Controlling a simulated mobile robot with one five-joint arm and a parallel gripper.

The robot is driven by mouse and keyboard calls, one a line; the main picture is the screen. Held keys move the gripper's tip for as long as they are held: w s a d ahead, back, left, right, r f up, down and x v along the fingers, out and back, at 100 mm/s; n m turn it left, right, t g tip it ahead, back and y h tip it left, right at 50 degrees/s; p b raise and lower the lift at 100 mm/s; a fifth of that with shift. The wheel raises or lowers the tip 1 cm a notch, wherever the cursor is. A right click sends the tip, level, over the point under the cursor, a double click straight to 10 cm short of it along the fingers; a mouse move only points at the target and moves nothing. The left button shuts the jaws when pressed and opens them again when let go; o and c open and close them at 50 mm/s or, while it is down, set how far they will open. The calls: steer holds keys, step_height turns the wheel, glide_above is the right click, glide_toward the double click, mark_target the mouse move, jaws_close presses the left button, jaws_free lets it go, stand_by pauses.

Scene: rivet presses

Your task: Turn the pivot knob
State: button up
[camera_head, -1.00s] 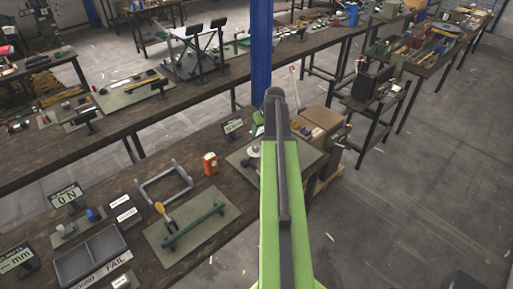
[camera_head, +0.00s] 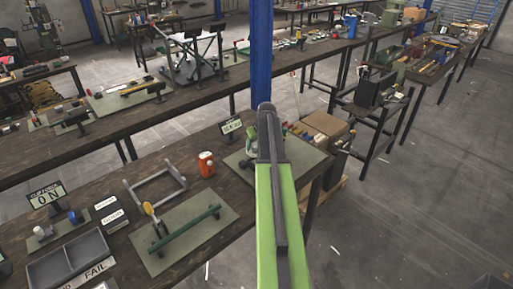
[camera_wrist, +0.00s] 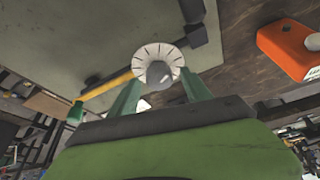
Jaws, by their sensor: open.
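A round knob (camera_wrist: 157,72) with a grey centre and a white dial ring with dark tick marks shows in the wrist view, over a grey-green mat (camera_wrist: 60,45). My gripper (camera_wrist: 160,92) is open, with one green finger on each side of the knob's near edge. I cannot tell whether they touch it. A yellow bar with a green end (camera_wrist: 75,112) lies left of the knob, and a dark block (camera_wrist: 192,12) is above it. In the head view my arm covers the gripper and much of the fixture on the mat (camera_head: 306,158).
A grey frame (camera_head: 157,183), another mat with a green bar (camera_head: 186,230) and a divided tray (camera_head: 70,260) are further left.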

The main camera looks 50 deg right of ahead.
jaws_close()
steer(key=shift+m, duration=0.3)
steer(key=m+h, duration=0.1)
steer(key=m, duration=0.1)
steer(key=m+g+h, duration=0.1)
steer(key=m, duration=0.1)
steer(key=shift+w+a+m, duration=0.1)
steer(key=shift+m, duration=0.3)
steer(key=m+g, duration=0.1)
steer(key=m, duration=0.1)
steer(key=m+h, duration=0.1)
steer(key=m, duration=0.2)
steer(key=shift+w+g, duration=0.15)
steer(key=shift+g, duration=0.25)
steer(key=m+g, duration=0.1)
steer(key=m, duration=0.2)
steer(key=m+g, duration=0.1)
steer(key=m, duration=0.1)
steer(key=shift+w+m, duration=0.2)
steer(key=shift+m, duration=0.2)
steer(key=shift+m+g+y, duration=0.4)
steer(key=shift+m+g, duration=0.5)
steer(key=shift+m, duration=1.3)
steer(key=shift+a, duration=0.1)
